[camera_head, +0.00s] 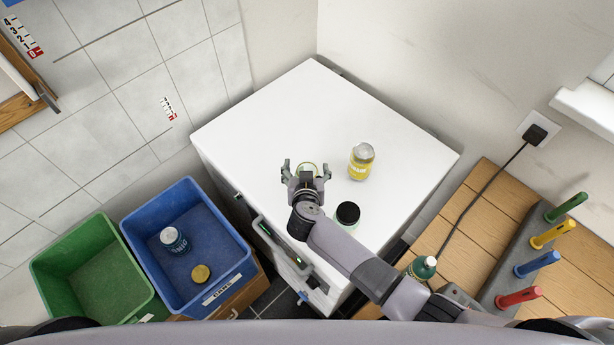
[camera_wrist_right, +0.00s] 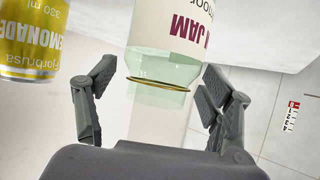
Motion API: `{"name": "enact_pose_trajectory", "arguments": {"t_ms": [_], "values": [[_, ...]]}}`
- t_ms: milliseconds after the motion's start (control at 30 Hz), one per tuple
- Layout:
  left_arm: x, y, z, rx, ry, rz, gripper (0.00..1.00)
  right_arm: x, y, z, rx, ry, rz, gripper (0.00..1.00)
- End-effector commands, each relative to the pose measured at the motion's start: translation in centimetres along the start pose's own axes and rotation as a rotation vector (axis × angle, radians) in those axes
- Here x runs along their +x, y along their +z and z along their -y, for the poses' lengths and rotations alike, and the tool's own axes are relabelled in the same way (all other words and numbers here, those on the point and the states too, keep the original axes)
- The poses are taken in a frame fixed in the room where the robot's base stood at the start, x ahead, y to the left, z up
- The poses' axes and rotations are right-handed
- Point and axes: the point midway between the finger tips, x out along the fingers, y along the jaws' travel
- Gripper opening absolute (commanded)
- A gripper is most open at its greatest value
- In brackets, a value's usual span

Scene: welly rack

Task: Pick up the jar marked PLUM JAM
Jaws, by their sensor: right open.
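A glass jar (camera_wrist_right: 172,28) with a cream label shows in the right wrist view. The label reads JAM in dark plum letters; the word before it is cut off. The jar has a thin gold ring around its clear green end. My right gripper (camera_wrist_right: 158,88) is open, with one finger on each side of the jar, apparently apart from it. In the head view my right gripper (camera_head: 306,170) is over the white top, and only the jar's pale green round outline (camera_head: 308,165) shows between the fingers. My left gripper is not in view.
On the white cabinet top (camera_head: 270,115) stand a yellow lemonade can (camera_head: 361,162), right of the gripper, and a black-lidded jar (camera_head: 348,213), nearer me. A blue bin (camera_head: 222,233) holding a can and a gold-topped item stands left, beside a green bin (camera_head: 95,280).

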Motion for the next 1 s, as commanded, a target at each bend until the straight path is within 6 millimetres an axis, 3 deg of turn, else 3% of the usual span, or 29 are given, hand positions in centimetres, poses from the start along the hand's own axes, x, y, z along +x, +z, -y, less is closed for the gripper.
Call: {"name": "enact_pose_trajectory", "arguments": {"t_ms": [200,533,1000], "values": [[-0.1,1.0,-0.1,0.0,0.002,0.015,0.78,2.5,-0.1,-0.2,-0.002,0.001,-0.001,0.74],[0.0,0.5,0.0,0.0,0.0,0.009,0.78,3.0,-0.1,-0.2,0.0,0.0,-0.001,0.74],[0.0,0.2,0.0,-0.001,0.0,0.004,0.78,3.0,-0.1,-0.2,-0.001,0.001,0.0,0.44]]}}
